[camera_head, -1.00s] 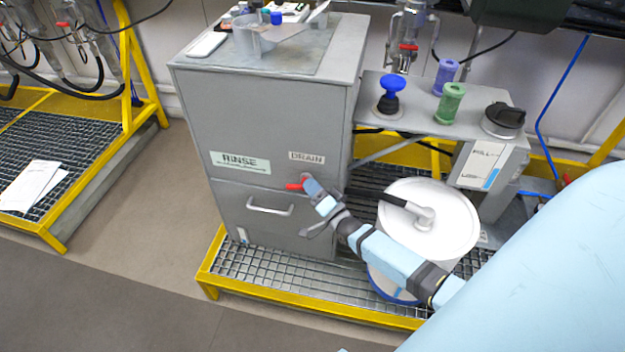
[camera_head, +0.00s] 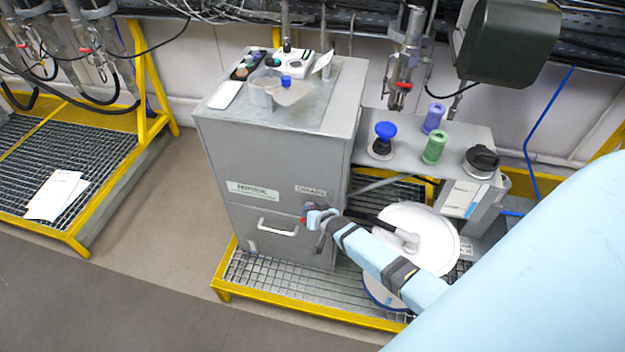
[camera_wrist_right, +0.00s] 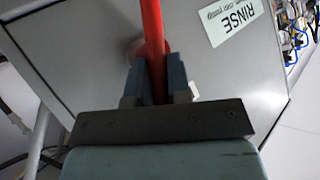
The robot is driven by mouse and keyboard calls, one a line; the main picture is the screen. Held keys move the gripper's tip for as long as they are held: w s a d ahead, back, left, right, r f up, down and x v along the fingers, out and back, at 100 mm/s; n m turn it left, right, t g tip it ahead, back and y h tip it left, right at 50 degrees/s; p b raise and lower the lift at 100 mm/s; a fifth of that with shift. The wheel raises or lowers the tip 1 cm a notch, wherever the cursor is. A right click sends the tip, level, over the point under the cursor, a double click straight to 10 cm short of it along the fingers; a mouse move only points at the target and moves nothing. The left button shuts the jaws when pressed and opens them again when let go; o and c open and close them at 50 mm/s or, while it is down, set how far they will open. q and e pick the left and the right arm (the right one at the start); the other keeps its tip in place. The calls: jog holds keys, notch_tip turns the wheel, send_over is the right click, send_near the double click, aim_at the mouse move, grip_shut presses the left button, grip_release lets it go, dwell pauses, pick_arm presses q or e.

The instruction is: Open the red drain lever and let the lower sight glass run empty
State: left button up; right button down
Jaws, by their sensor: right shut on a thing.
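The red drain lever (camera_head: 304,219) is on the front of the grey cabinet (camera_head: 270,160), below the DRAIN label (camera_head: 311,191). Only a small red patch of it shows in the head view, beside my right gripper (camera_head: 315,217). In the right wrist view the red lever (camera_wrist_right: 152,30) runs between the two fingers of my right gripper (camera_wrist_right: 156,80), which is shut on it. I cannot make out the lower sight glass in these frames. My left gripper is not in view.
A white-lidded drum (camera_head: 435,235) stands right of the cabinet, below my right arm. A drawer handle (camera_head: 278,228) is left of the lever. A side shelf (camera_head: 405,150) holds a blue-topped knob (camera_head: 385,132) and green and purple spools. Floor in front is clear.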

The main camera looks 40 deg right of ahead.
jog(key=shift+w+a+r+n+g+h+p, duration=0.15)
jog(key=shift+n+g+h+p, duration=0.1)
jog(key=shift+g+p, duration=0.3)
jog(key=shift+w+a+r+n+g+h+p, duration=0.15)
jog(key=shift+g+h+p, duration=0.1)
jog(key=shift+g+p, duration=0.25)
jog(key=shift+f+g+p, duration=0.1)
jog(key=shift+g+p, duration=0.2)
jog(key=shift+g, duration=0.05)
jog(key=shift+a+f+n+h, duration=0.1)
jog(key=shift+n+h, duration=0.3)
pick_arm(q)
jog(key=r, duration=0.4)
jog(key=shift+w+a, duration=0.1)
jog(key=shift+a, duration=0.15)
pick_arm(e)
jog(key=shift+w+g, duration=0.1)
jog(key=shift+g, duration=0.3)
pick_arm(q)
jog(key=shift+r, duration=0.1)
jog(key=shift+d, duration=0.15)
pick_arm(e)
jog(key=c, duration=1.4)
grip_release()
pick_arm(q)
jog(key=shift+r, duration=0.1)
pick_arm(e)
jog(key=shift+o, duration=0.2)
pick_arm(q)
jog(key=shift+p, duration=0.3)
